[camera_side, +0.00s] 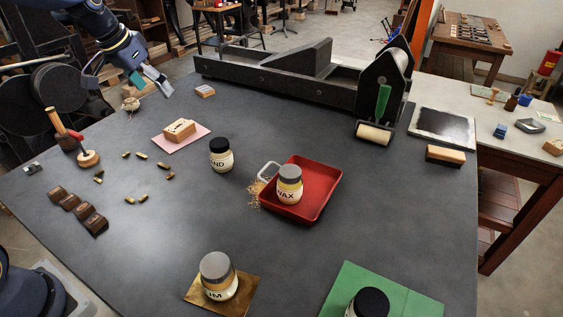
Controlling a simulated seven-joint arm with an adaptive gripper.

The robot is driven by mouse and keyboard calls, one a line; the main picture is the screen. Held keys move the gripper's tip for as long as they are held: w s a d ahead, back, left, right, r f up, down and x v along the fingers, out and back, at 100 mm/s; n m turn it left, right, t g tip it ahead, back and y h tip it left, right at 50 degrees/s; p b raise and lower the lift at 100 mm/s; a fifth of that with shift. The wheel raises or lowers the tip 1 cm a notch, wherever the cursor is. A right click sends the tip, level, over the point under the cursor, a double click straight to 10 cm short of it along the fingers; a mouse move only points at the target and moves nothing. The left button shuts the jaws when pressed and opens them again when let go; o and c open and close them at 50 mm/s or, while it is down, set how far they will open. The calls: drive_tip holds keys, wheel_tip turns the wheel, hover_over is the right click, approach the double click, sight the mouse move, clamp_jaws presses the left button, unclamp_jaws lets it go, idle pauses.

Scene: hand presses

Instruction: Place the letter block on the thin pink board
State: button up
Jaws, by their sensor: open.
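A small light-wood block (180,129) with dark marks on its side, which looks like the letter block, rests on the thin pink board (199,137) at the left of the dark table. The pink board lies flat, and its edges show around the block. My gripper (157,86) is at the upper left, above the table's back left part. It is open, with nothing seen between its fingers, and is apart from the block and the board.
A black-lidded jar (221,155) stands right of the board. A jar (289,184) marked WAX stands in a red tray (325,187). Small brass pieces (141,156) and dark blocks (78,211) lie at left. A long press bed (280,80) spans the back.

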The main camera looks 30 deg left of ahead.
drive_tip(key=s+d, duration=0.5)
drive_tip(key=s, duration=0.6)
drive_tip(key=s+d, duration=0.6)
drive_tip(key=s, duration=0.6)
drive_tip(key=shift+s+d+r+t, duration=0.3)
drive_tip(key=shift+r+t, duration=0.1)
drive_tip(key=shift+r, duration=0.05)
